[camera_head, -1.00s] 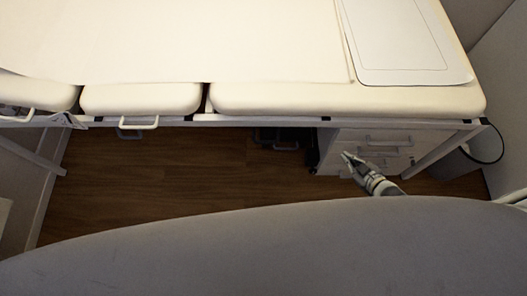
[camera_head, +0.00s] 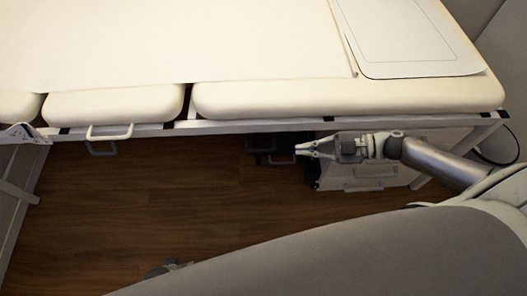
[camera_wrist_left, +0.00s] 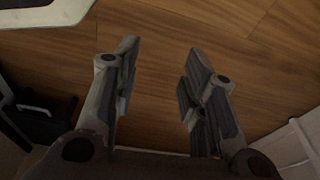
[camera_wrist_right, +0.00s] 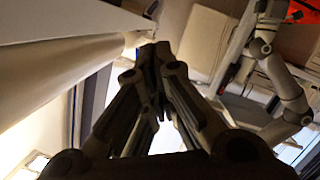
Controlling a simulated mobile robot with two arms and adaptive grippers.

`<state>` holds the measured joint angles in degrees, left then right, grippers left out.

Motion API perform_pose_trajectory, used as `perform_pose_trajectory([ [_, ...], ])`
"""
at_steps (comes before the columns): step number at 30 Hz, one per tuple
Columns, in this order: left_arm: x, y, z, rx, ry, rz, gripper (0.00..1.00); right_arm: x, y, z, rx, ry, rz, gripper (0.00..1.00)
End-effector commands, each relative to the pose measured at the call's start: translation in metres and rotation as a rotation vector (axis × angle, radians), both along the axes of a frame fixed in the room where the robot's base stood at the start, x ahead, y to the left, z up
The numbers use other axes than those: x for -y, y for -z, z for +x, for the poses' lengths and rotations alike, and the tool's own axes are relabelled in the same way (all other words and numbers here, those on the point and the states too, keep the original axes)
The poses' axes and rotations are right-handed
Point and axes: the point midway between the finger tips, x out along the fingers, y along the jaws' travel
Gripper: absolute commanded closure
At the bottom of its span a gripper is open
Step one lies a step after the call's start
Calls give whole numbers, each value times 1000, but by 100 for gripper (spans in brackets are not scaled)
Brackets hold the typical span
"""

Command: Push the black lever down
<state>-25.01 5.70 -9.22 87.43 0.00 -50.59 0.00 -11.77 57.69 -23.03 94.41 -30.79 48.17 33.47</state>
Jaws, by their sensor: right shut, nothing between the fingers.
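I cannot clearly make out a black lever. Dark parts (camera_head: 262,143) sit in shadow under the padded table (camera_head: 350,97) in the head view, and their shape is hard to tell. My right gripper (camera_head: 300,149) is just below the table's front edge, its fingers pointing left near these parts. It is shut and empty; its fingertips meet in the right wrist view (camera_wrist_right: 155,52). My left gripper (camera_wrist_left: 158,62) is open and empty above the wood floor in the left wrist view. I cannot see for sure what it is near in the head view.
A white looped handle (camera_head: 110,133) hangs from the table's front edge at the left. A white drawer cabinet (camera_head: 400,178) stands under the table behind my right arm. The wood floor (camera_head: 190,205) in front of the table is bare.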

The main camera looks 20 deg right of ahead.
Motion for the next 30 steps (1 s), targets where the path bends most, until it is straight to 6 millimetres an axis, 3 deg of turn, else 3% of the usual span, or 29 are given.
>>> perform_pose_trajectory([
  [13,0,-2,2,3,0,-1,61,-7,0,3,1,-1,4,100],
  [17,0,-5,4,5,0,0,61,-24,4,11,5,-2,5,100],
  [27,1,-17,9,7,-2,0,61,-91,20,40,4,-1,5,100],
  [30,2,-31,17,21,-4,-2,61,-89,33,45,0,3,2,100],
])
